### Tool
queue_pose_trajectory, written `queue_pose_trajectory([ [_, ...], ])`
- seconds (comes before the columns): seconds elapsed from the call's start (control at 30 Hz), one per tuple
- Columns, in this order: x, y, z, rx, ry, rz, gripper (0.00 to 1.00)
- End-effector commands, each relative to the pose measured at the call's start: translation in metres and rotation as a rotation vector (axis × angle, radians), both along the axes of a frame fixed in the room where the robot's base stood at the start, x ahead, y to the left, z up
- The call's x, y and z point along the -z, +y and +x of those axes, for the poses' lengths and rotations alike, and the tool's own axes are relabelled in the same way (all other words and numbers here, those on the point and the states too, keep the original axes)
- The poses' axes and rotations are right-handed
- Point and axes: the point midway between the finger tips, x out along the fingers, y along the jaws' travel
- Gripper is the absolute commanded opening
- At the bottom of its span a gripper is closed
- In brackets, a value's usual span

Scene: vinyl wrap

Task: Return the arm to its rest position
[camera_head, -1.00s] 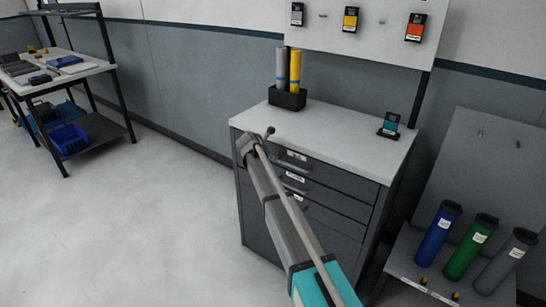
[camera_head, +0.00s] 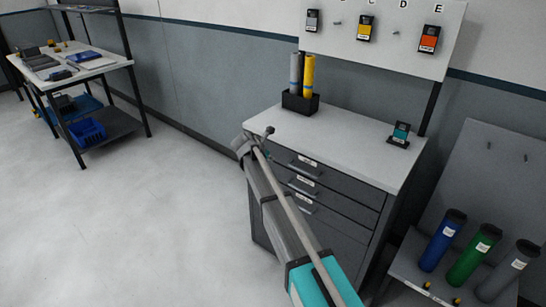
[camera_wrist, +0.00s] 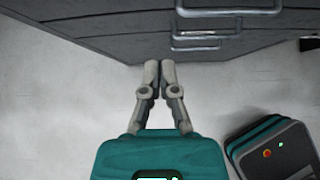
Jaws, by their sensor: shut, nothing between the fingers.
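My gripper (camera_wrist: 158,82) is shut and empty in the wrist view, its two fingers together and pointing toward the dark drawer fronts. In the head view my grey and teal arm reaches up from the bottom, its end in front of the left side of the drawer cabinet (camera_head: 345,220). The gripper's fingers are not clear in the head view. From these pictures I cannot tell whether the end touches the cabinet. The drawer handles (camera_wrist: 208,12) show at the top of the wrist view.
On the cabinet stand a black holder (camera_head: 300,103) with grey and yellow rolls, and a small teal-labelled item (camera_head: 401,133). A rack (camera_head: 408,270) with blue, green and grey tubes stands right. A workbench (camera_head: 90,65) stands far left. The floor (camera_head: 140,230) between is clear.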

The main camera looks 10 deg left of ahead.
Motion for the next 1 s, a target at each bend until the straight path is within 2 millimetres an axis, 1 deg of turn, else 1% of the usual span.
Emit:
queue_pose_trajectory([
  [0.1, -0.003, 0.001, -0.002, 0.0, 0.0, 0.0, 0.0],
  [0.53, -0.003, 0.0, -0.003, 0.001, 0.0, 0.0, 0.0],
  [0.63, -0.003, -0.007, -0.006, 0.023, -0.001, 0.016, 0.0],
  [0.77, -0.003, -0.028, -0.014, 0.1, -0.003, 0.073, 0.0],
  [0.87, -0.003, -0.053, -0.026, 0.203, -0.008, 0.145, 0.0],
  [0.9, -0.003, -0.066, -0.032, 0.252, -0.012, 0.18, 0.0],
  [0.97, -0.003, -0.085, -0.043, 0.338, -0.017, 0.237, 0.0],
  [1.0, -0.002, -0.099, -0.05, 0.402, -0.02, 0.278, 0.0],
])
